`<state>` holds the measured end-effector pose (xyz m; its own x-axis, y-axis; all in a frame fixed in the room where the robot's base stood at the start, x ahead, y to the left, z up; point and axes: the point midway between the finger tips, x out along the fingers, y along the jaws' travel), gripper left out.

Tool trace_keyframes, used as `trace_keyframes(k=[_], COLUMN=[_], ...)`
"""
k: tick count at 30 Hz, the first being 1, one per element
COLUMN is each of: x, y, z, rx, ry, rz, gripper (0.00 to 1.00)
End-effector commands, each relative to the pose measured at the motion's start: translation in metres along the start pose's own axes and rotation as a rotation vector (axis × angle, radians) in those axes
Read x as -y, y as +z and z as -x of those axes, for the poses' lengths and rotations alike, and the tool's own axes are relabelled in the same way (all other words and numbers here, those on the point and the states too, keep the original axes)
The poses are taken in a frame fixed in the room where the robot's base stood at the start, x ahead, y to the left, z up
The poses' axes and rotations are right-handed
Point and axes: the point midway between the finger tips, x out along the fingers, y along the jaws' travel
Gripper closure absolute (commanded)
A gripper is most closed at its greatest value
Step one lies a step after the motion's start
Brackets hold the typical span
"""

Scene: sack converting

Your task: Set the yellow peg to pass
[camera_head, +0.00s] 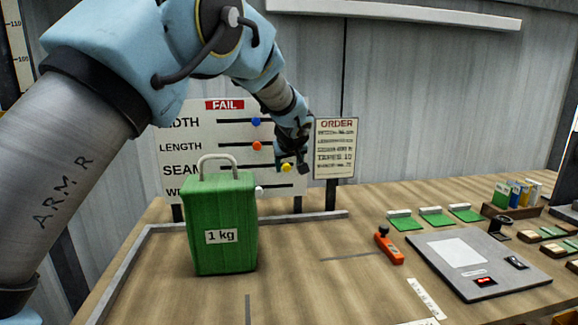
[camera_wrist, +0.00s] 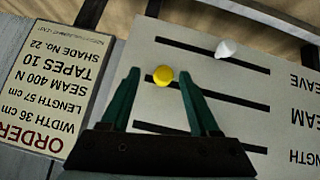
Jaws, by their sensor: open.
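The yellow peg (camera_head: 286,167) is on the SEAM row of the white board (camera_head: 190,131), near the right end of its slot. The red FAIL label (camera_head: 224,104) is above the left ends of the slots; my arm covers the board's upper right. My gripper (camera_head: 302,167) is open at the board's right side, close to the yellow peg. In the wrist view the board appears upside down, and the yellow peg (camera_wrist: 163,75) shows between the fingertips of my gripper (camera_wrist: 157,76). I cannot tell whether either finger touches it.
Blue (camera_head: 256,122), orange (camera_head: 257,146) and white (camera_head: 259,190) pegs are mid-slot on other rows. A green 1 kg weight (camera_head: 222,235) stands before the board. An ORDER sign (camera_head: 335,148) is just right of my gripper. A grey panel (camera_head: 470,262) lies at right.

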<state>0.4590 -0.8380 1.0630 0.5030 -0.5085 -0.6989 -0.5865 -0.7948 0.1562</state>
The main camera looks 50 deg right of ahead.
Motion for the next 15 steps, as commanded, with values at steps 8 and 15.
trace_keyframes(k=[8, 15], x=[-0.001, -0.001], y=[0.002, 0.002], z=[0.043, 0.086], rx=[-0.003, -0.002], ry=[0.005, 0.005], rz=[0.002, 0.001], gripper=[0.38, 0.38])
